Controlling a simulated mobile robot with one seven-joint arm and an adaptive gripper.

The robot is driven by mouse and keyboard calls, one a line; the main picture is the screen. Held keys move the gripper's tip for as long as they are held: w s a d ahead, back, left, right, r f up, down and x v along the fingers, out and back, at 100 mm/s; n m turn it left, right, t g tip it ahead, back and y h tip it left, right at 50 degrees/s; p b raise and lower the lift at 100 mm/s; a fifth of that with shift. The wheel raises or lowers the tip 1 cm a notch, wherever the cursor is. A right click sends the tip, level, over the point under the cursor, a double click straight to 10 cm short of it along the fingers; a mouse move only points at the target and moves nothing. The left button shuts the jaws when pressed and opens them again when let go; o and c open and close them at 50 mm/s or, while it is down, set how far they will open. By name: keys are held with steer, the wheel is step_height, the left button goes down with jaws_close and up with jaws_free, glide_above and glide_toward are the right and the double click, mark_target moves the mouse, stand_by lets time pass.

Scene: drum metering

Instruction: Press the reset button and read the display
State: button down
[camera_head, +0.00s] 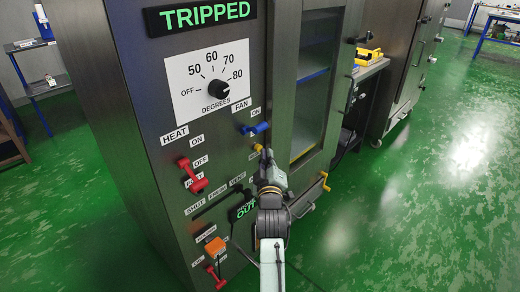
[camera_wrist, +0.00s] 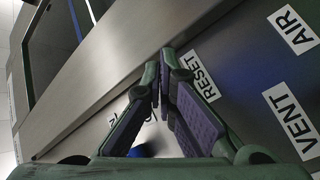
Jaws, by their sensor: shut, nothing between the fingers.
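The panel's upper display (camera_head: 205,16) reads "TRIPPED" in green letters. A second, lower display (camera_head: 245,209) is partly hidden by my arm; green letters like "OUT" show. My gripper (camera_head: 266,158) is close to the panel near its right edge, beside a small yellow part (camera_head: 257,148) below the blue fan switch (camera_head: 256,128). In the wrist view my gripper (camera_wrist: 166,62) has its fingertips together, empty, next to the "RESET" label (camera_wrist: 200,76). The reset button cannot be made out clearly in the wrist view; the fingers may cover it. I cannot tell whether the fingertips touch the panel.
A temperature dial (camera_head: 218,88) and red heat switch (camera_head: 192,175) are on the panel. An orange part (camera_head: 215,246) and red lever (camera_head: 215,277) are lower down. A windowed door (camera_head: 312,85) with a yellow handle (camera_head: 325,181) stands right of my gripper. Green floor is open at right.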

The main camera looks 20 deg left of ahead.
steer(key=shift+w+a, duration=0.1)
steer(key=shift+a, duration=0.35)
stand_by(1.9)
steer(key=shift+d, duration=0.1)
stand_by(0.4)
steer(key=shift+s+d, duration=0.25)
steer(key=shift+d, duration=0.5)
steer(key=d, duration=0.1)
steer(key=s+d, duration=0.1)
steer(key=d, duration=0.2)
steer(key=shift+s+d, duration=0.35)
